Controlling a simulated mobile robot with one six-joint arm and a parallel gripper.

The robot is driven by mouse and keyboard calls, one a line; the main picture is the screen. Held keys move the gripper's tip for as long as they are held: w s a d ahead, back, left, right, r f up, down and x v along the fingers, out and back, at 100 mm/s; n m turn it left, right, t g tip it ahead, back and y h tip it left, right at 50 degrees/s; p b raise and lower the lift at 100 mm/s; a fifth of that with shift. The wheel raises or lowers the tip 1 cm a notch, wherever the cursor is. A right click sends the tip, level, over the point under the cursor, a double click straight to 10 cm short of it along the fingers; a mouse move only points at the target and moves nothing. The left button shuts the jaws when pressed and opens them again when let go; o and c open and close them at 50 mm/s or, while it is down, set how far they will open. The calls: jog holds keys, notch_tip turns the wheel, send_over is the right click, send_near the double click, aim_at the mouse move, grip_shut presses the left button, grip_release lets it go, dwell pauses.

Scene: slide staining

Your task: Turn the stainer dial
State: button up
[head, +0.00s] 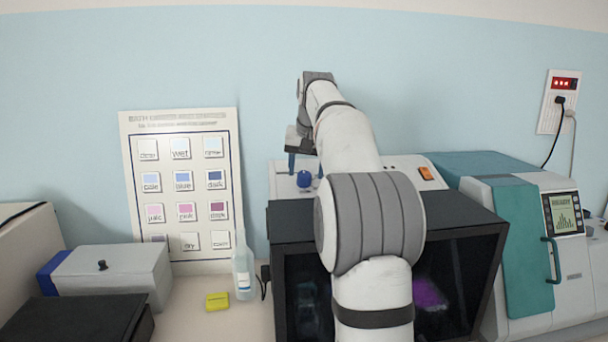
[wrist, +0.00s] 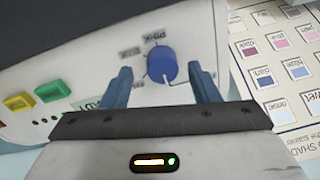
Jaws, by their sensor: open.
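The stainer dial is a round blue knob (wrist: 162,65) on a white panel, with short printed labels around it. In the head view the dial (head: 304,179) shows on the panel above the dark stainer cabinet (head: 290,222). My gripper (wrist: 162,84) is open, with its two blue fingers apart, one to each side of the dial as the wrist view sees it. In the head view the gripper (head: 305,163) is just above the dial, pointing down. I cannot tell whether the fingers touch the dial. My arm hides the middle of the cabinet.
A color chart (head: 182,252) stands against the wall at left. A bottle (head: 243,270) and a yellow block (head: 217,301) are on the counter. A teal-and-white machine (head: 530,250) stands at right. Yellow (wrist: 19,102) and green (wrist: 52,90) buttons are left of the dial.

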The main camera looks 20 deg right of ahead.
jog(key=shift+x, duration=0.9)
jog(key=shift+a, duration=0.15)
